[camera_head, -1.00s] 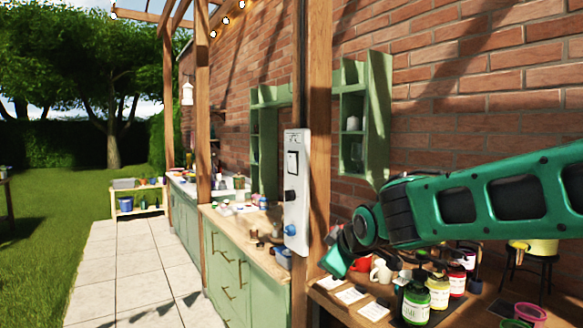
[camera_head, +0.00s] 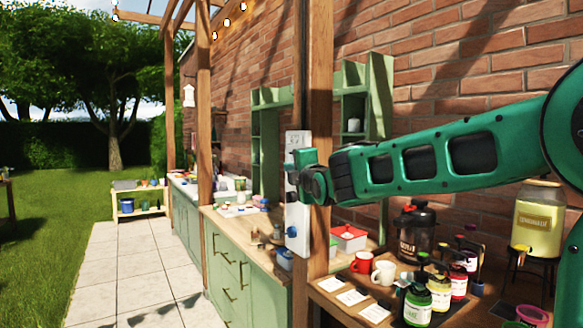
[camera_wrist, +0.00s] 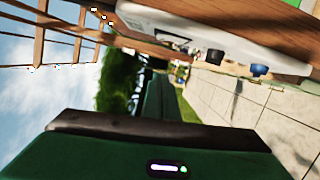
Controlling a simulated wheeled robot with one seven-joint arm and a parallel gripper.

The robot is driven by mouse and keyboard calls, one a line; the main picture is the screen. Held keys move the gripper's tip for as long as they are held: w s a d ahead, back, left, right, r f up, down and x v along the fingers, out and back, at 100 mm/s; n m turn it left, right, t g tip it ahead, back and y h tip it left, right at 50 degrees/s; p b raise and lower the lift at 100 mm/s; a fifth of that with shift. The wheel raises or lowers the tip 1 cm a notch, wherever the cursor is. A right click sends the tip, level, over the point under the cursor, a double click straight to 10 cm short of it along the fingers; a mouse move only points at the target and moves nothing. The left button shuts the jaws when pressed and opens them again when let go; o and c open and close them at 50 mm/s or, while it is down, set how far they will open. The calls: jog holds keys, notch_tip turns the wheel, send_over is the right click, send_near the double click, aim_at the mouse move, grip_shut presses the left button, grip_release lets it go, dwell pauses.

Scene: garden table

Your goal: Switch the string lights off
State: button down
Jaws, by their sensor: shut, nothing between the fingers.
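The string lights (camera_head: 227,22) hang under the pergola at the top left and their bulbs glow. A white control panel (camera_head: 297,240) is mounted on the wooden post. My gripper (camera_head: 300,180) is shut and empty, in front of or beside the panel's middle; I cannot tell whether it touches. It hides part of the panel in the head view. In the wrist view the panel (camera_wrist: 225,45) lies sideways across the top, with a framed switch (camera_wrist: 172,39), a black knob (camera_wrist: 214,57) and a blue knob (camera_wrist: 259,70). My gripper (camera_wrist: 160,135) fills the bottom there.
The wooden post (camera_head: 319,120) stands right behind the panel. Below my arm, a counter holds a red mug (camera_head: 362,262), a white mug (camera_head: 384,272), paint-like jars (camera_head: 440,292) and a drink dispenser (camera_head: 540,215). Green shelves (camera_head: 380,95) hang on the brick wall.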

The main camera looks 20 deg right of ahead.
jog(key=shift+w+d+r, duration=0.1)
jog(key=shift+w+d, duration=0.4)
jog(key=shift+w, duration=1.35)
jog(key=shift+w+d+r, duration=0.15)
jog(key=shift+w+d, duration=0.4)
jog(key=shift+w, duration=1.35)
jog(key=shift+w+d+r, duration=0.1)
jog(key=shift+w+d, duration=0.4)
jog(key=shift+w, duration=1.35)
jog(key=shift+a, duration=0.2)
jog(key=shift+d, duration=0.2)
send_near(291, 161)
jog(key=s+a+r, duration=0.1)
jog(key=s+a, duration=0.3)
jog(key=s, duration=0.1)
